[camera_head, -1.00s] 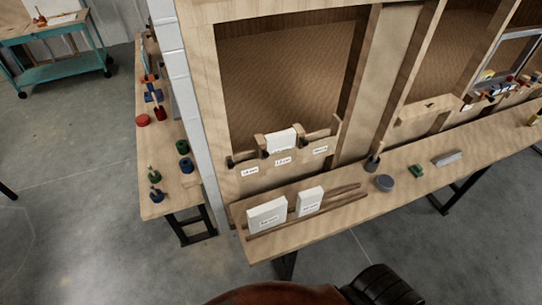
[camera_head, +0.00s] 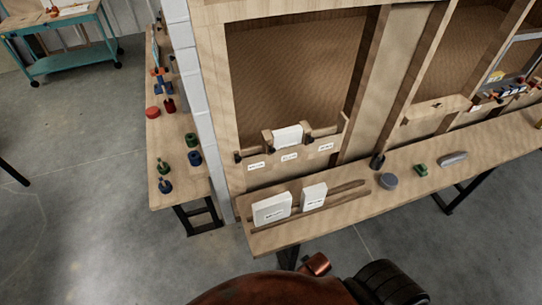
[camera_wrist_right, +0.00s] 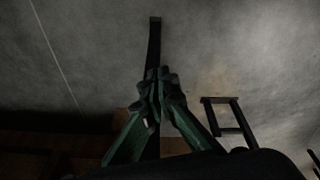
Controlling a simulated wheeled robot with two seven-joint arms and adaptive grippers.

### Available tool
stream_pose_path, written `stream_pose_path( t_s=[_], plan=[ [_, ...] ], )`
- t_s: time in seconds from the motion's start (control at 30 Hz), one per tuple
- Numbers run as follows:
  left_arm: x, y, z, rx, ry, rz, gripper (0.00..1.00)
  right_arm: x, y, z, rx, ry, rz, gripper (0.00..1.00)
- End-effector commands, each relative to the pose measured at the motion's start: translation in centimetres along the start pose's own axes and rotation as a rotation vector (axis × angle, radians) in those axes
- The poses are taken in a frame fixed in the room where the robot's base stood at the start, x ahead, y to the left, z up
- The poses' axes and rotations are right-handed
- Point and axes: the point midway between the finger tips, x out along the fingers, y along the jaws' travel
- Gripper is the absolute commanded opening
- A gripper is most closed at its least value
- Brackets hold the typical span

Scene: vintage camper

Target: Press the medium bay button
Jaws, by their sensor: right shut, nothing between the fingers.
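A wooden bay panel (camera_head: 256,176) with a row of small white labels stands at the back of the bench, in the head view. The labels are too small to read. A white block (camera_head: 288,136) sits in a wooden holder above the middle label (camera_head: 289,157). Dark pieces show beside the holder, but I cannot tell which part is the medium bay button. My right gripper (camera_wrist_right: 158,82) is shut and empty in the right wrist view, above the grey floor and away from the panel. My left gripper is not in view.
Two white boxes, a larger one (camera_head: 271,210) and a smaller one (camera_head: 313,196), stand by wooden rails on the bench (camera_head: 345,215). A grey round piece (camera_head: 388,181) and a green piece (camera_head: 420,170) lie to the right. A side table (camera_head: 180,183) holds coloured parts.

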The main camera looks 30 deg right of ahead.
Motion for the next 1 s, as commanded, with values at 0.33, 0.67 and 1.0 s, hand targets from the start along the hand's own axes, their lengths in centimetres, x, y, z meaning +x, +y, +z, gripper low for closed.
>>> stream_pose_path(
  t_s=[0.33,0.67,1.0],
  plan=[
    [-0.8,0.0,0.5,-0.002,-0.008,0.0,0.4,-11.2,2.2,-5.3,0.019,0.09,0.042,0.0],
    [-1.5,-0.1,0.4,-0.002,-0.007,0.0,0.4,-22.5,10.1,-16.8,0.013,0.5,0.298,0.0],
    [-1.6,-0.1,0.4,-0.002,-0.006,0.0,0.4,-29.5,14.1,-25.4,-0.12,0.868,0.537,0.0]
  ],
)
